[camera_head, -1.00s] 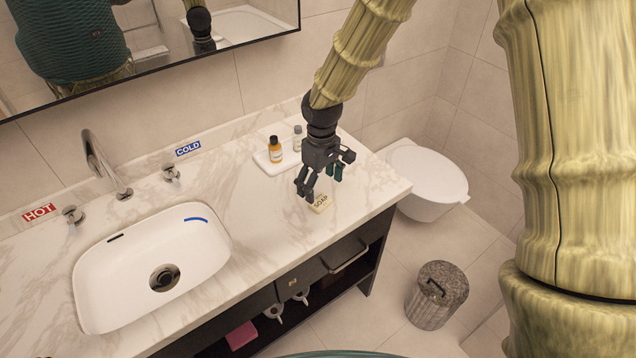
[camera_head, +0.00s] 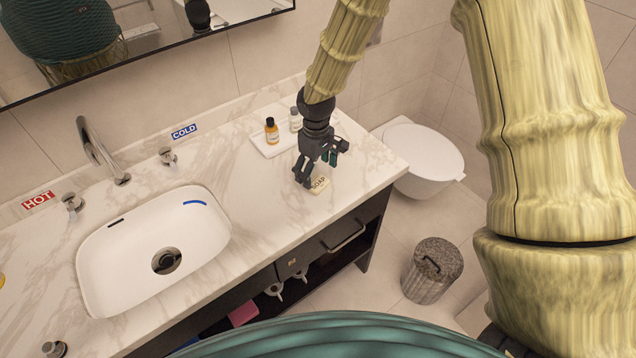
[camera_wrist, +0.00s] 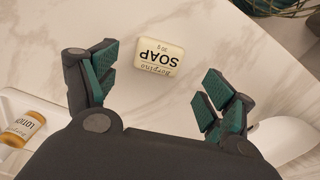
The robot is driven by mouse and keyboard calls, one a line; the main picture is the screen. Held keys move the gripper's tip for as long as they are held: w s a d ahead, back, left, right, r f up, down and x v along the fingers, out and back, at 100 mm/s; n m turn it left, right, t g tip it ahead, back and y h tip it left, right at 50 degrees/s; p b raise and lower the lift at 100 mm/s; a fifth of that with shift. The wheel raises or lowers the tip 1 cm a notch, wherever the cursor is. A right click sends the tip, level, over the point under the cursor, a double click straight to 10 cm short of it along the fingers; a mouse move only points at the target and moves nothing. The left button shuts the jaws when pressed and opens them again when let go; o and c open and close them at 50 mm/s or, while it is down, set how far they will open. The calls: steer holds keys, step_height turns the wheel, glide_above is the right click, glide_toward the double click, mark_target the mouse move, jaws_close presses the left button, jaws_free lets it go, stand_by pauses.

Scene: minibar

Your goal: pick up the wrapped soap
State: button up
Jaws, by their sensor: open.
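The wrapped soap (camera_head: 319,185) is a small cream block with dark "SOAP" lettering, lying on the marble counter (camera_head: 240,190) near its right end. In the wrist view the soap (camera_wrist: 159,55) lies flat, its lettering upside down, beyond and between my fingers. My gripper (camera_head: 318,168) is above the counter just behind the soap. In the wrist view my gripper (camera_wrist: 157,88) has its green-padded fingers spread wide and empty, apart from the soap.
A white tray (camera_head: 266,150) with an amber bottle (camera_head: 271,131) and a pale bottle (camera_head: 295,119) stands behind my gripper. The sink (camera_head: 210,235) is to the left. A toilet (camera_head: 425,155) and a bin (camera_head: 433,270) are beyond the counter's right end. Counter around the soap is clear.

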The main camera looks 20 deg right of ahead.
mark_target(316, 181)
steer(key=shift+w+f+p, duration=0.2)
steer(key=shift+f+p, duration=0.1)
steer(key=shift+f, duration=0.25)
steer(key=shift+w+f+p, duration=0.15)
steer(key=shift+f+p, duration=0.15)
steer(key=shift+f, duration=1.3)
steer(key=shift+c, duration=0.5)
steer(key=c, duration=0.9)
